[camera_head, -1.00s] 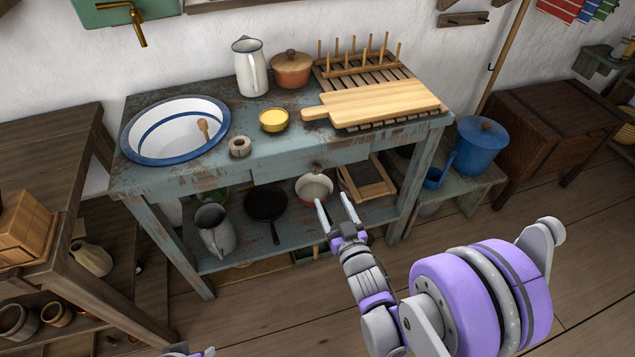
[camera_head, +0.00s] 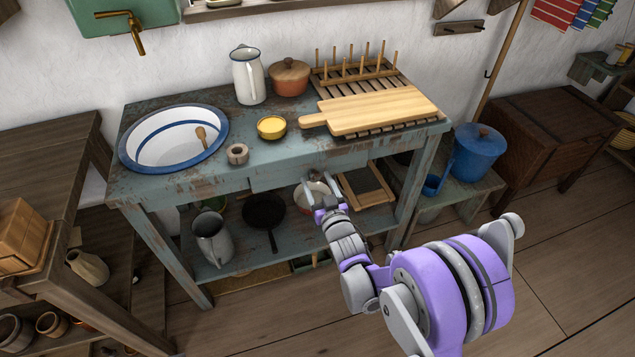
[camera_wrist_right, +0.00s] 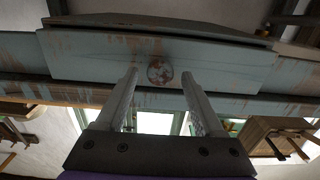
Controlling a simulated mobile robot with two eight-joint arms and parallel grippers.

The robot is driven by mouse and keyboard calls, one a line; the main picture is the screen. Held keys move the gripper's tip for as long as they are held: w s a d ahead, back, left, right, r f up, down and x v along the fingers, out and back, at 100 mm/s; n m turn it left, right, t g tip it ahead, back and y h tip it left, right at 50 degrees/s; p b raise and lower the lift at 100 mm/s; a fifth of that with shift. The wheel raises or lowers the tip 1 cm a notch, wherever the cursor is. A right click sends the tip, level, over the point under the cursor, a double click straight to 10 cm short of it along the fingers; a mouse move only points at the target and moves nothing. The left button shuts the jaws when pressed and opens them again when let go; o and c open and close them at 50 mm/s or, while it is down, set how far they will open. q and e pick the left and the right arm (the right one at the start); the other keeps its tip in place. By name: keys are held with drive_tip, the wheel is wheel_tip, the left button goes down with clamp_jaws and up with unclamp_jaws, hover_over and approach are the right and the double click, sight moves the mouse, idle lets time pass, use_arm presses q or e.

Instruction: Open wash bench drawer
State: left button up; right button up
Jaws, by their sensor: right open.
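The wash bench (camera_head: 240,165) is a worn blue-grey table with a lower shelf. Its drawer front (camera_head: 275,177) sits under the top edge; it also fills the upper part of the right wrist view (camera_wrist_right: 90,62). The drawer's round, worn knob (camera_wrist_right: 160,71) is at the middle of that front. My right gripper (camera_head: 318,183) is open at the drawer, with its fingertips on either side of the knob in the wrist view (camera_wrist_right: 161,78). I cannot tell whether the fingers touch the knob. My left gripper is out of view.
On the bench top stand a basin (camera_head: 174,135), a white jug (camera_head: 248,77), an orange pot (camera_head: 289,78), a yellow bowl (camera_head: 271,127) and a cutting board (camera_head: 375,109). A grey pitcher (camera_head: 212,240) and a dark pan (camera_head: 264,212) are on the lower shelf. Floor in front is clear.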

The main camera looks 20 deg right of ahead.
clamp_jaws()
idle(1.4)
